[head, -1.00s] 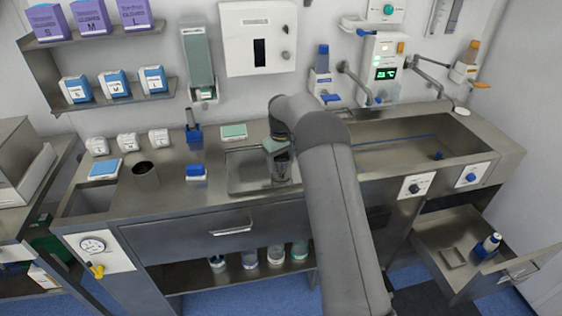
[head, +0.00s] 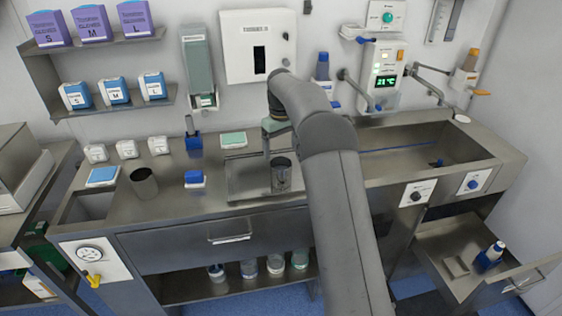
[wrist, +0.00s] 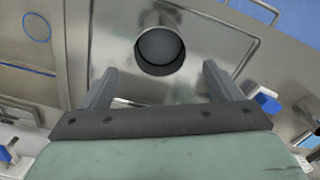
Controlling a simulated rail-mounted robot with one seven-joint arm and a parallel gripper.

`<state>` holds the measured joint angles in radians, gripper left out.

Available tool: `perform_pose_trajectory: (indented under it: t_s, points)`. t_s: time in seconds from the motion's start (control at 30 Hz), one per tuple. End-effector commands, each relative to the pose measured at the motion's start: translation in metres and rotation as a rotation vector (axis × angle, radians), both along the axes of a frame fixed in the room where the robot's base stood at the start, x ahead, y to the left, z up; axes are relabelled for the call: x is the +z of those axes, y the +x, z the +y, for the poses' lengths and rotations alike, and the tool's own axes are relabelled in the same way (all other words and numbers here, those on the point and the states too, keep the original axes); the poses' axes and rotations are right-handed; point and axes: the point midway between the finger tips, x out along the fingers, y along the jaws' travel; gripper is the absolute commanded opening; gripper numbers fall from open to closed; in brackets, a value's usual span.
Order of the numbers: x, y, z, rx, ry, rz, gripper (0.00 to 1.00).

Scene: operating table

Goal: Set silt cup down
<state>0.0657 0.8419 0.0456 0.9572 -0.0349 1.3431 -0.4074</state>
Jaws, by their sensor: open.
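The silt cup (head: 281,179), a dark grey open-topped cylinder, stands upright on the shallow metal tray (head: 240,187) in the counter. In the wrist view the cup (wrist: 160,50) shows its round mouth, just beyond my open fingertips and centred between them. My gripper (head: 267,152) is above the cup, slightly to its left in the head view, and apart from it. The jaws are open and empty. My arm hides part of the counter to the right of the cup.
Another dark metal cylinder (head: 144,182) stands on the counter to the left. A blue-topped block (head: 194,179) and a pale green pad (head: 233,140) lie near the tray. A long sink (head: 420,150) is at right. An open drawer (head: 465,250) juts out at lower right.

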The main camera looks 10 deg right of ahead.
Motion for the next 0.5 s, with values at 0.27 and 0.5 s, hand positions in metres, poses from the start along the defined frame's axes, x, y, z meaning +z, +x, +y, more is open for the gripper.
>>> perform_pose_trajectory:
  t_s: [0.27, 0.5]
  points:
    - [0.026, 0.000, 0.000, 0.000, 0.000, -0.001, 0.85]
    - [0.047, -0.023, 0.005, -0.021, -0.003, -0.009, 0.85]
